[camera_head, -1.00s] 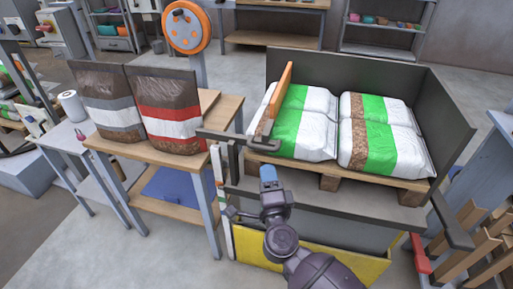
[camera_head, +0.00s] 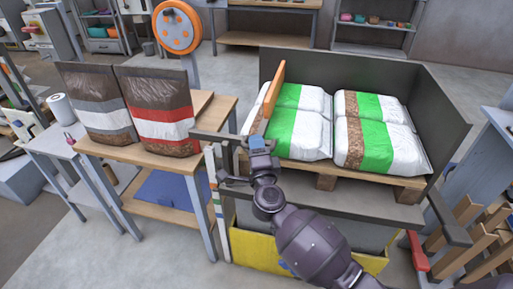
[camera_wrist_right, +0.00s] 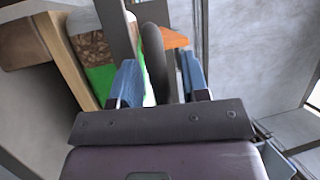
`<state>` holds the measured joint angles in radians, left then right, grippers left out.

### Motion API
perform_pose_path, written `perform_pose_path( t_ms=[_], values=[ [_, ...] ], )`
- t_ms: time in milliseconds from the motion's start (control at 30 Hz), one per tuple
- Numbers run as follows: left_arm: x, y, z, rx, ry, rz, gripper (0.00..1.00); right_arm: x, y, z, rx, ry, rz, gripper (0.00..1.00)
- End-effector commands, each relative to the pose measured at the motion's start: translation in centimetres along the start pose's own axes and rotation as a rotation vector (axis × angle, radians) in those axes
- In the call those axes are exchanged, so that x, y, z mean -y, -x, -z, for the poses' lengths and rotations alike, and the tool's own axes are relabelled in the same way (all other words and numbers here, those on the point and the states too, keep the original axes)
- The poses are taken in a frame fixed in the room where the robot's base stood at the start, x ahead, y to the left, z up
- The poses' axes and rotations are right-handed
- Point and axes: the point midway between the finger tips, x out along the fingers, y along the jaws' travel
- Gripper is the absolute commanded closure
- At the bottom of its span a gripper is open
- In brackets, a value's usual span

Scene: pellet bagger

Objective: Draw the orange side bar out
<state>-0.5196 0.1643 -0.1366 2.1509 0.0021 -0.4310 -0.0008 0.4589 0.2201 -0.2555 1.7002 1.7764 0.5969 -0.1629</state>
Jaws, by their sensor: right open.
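The orange side bar (camera_head: 273,88) slants along the left side of the bag stack; its orange end also shows in the right wrist view (camera_wrist_right: 173,38). A dark grey arm with a hooked grip (camera_head: 212,136) sits at the front left corner of the stack. My right gripper (camera_head: 257,141) is at this grip, in front of the orange bar. In the right wrist view the blue fingers of my right gripper (camera_wrist_right: 160,82) are apart, with the dark curved grip (camera_wrist_right: 154,50) between them. Contact cannot be told. My left gripper is not in view.
White and green bags (camera_head: 374,132) lie on a wooden pallet (camera_head: 380,181) with dark walls (camera_head: 440,115) behind and right. Two brown bags stand on a wooden table (camera_head: 215,112) at left. A dark lever (camera_head: 449,218) projects at the right front.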

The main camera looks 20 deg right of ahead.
Motion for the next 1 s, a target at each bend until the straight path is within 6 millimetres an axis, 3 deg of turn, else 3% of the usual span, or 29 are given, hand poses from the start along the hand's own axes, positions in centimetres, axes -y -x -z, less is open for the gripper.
perform_pose_path(
  t_ms=[67,333,667,833,1000],
  values=[
    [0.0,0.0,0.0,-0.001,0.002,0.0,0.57,0.0,0.0,0.0,0.0,0.0,0.0,0.59],
    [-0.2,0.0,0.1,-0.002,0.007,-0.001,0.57,0.0,0.0,0.0,0.0,0.0,0.0,1.0],
    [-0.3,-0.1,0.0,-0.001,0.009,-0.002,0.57,0.1,-0.1,-0.4,0.0,-0.001,0.001,1.0],
    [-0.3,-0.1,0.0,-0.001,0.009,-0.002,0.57,0.1,-1.0,-2.6,0.001,-0.005,0.0,1.0],
    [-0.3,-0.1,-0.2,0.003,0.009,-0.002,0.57,0.1,-2.5,-6.6,0.003,-0.005,-0.001,1.0]
  ],
)
